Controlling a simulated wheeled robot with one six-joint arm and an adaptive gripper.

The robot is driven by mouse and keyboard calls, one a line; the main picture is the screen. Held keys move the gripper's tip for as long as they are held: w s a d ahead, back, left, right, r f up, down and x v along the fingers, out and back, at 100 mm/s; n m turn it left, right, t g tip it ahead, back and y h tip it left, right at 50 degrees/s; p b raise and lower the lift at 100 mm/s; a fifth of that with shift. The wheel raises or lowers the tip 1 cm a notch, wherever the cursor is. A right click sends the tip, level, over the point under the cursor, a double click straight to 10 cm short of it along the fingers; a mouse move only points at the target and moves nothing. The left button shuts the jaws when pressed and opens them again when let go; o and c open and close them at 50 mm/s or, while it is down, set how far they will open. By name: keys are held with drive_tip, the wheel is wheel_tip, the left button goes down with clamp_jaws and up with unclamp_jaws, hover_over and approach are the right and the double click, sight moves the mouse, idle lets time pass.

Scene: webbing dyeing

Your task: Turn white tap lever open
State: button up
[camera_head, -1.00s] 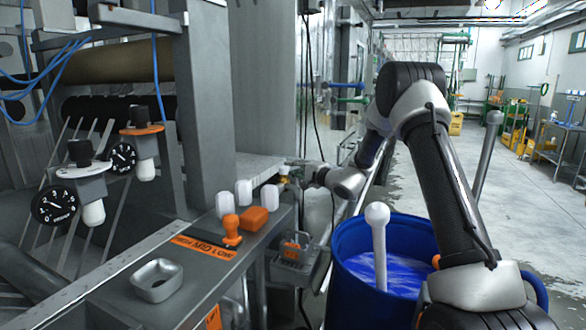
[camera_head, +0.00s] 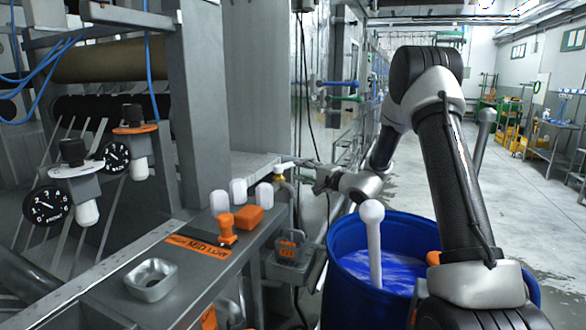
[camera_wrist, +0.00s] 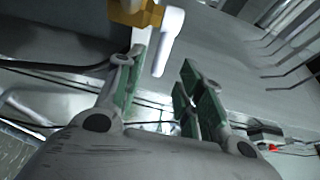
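The white tap lever (camera_wrist: 168,42) hangs from a brass tap (camera_wrist: 137,11) at the top of the wrist view. In the head view the brass tap (camera_head: 279,173) is small, at the end of a grey ledge, and its lever is hard to make out. My gripper (camera_wrist: 163,62) is open. The lever's lower end shows between its two green-padded fingers, closer to the left finger; whether it touches is unclear. In the head view my gripper (camera_head: 305,169) is just right of the tap.
A blue barrel (camera_head: 345,235) with blue-white liquid and a white-knobbed rod (camera_head: 372,225) stands below my arm. A grey panel with white knobs (camera_head: 219,203) and an orange switch (camera_head: 248,217) is at left. A grey orange-labelled box (camera_head: 291,250) hangs below the tap. Open floor lies right.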

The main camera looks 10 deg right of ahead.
drive_tip(key=v, duration=0.4)
drive_tip(key=shift+s+d, duration=0.15)
drive_tip(key=shift+s, duration=0.15)
